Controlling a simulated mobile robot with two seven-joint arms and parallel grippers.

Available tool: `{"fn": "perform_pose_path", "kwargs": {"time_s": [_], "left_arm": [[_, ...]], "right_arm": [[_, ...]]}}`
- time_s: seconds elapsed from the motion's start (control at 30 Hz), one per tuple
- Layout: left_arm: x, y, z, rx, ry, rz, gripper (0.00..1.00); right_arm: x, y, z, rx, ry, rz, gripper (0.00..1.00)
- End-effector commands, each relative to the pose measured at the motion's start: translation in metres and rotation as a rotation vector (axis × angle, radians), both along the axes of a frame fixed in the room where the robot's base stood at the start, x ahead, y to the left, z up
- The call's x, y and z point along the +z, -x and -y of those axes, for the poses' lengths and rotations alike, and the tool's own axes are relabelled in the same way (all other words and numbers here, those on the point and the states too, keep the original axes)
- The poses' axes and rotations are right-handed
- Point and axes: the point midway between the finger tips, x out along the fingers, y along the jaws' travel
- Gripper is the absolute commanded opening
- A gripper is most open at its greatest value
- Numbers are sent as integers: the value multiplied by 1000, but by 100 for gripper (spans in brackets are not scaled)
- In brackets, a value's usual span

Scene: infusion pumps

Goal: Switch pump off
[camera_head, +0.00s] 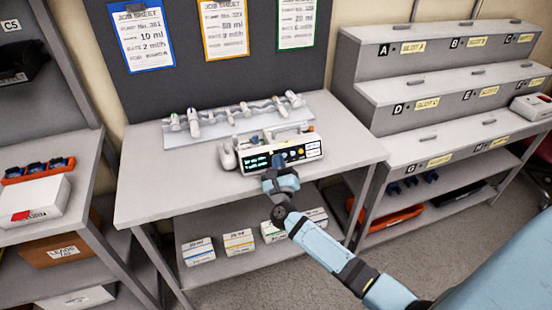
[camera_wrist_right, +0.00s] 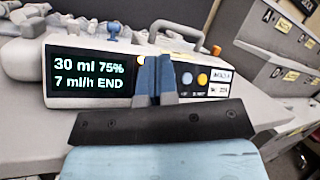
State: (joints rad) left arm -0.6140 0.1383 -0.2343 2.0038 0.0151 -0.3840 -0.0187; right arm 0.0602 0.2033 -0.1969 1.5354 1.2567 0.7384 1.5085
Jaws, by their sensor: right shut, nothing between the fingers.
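A white infusion pump (camera_head: 309,151) stands on the grey table (camera_head: 150,190). Its lit screen (camera_wrist_right: 90,73) reads "30 ml 75%" and "7 ml/h END" in the right wrist view. My right gripper (camera_head: 279,160) is shut and empty, in front of the pump's front panel. In the right wrist view its fingertips (camera_wrist_right: 158,60) cover the panel between the screen and the blue button. I cannot tell whether they touch it. My left gripper is not in view.
A rack of syringes (camera_head: 235,118) lies behind the pump. Three job sheets hang on the dark board (camera_head: 180,85). Labelled boxes (camera_head: 238,241) sit on the lower shelf. A stepped slot shelf (camera_head: 425,90) stands to the right. The table's left part is clear.

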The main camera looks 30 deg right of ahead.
Motion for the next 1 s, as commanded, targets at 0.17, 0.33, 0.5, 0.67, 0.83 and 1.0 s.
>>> {"fn": "perform_pose_path", "kwargs": {"time_s": [0.17,0.33,0.5,0.67,0.83,1.0], "left_arm": [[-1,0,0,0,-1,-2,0],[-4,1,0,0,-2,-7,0],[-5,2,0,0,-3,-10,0],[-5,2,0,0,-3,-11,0],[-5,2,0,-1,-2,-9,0],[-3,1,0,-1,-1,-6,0]], "right_arm": [[0,0,0,0,0,0,0],[0,0,0,0,0,0,0],[0,0,0,0,0,0,0],[0,0,0,0,0,0,0],[0,0,0,0,0,0,0],[0,0,0,0,0,0,0]]}}
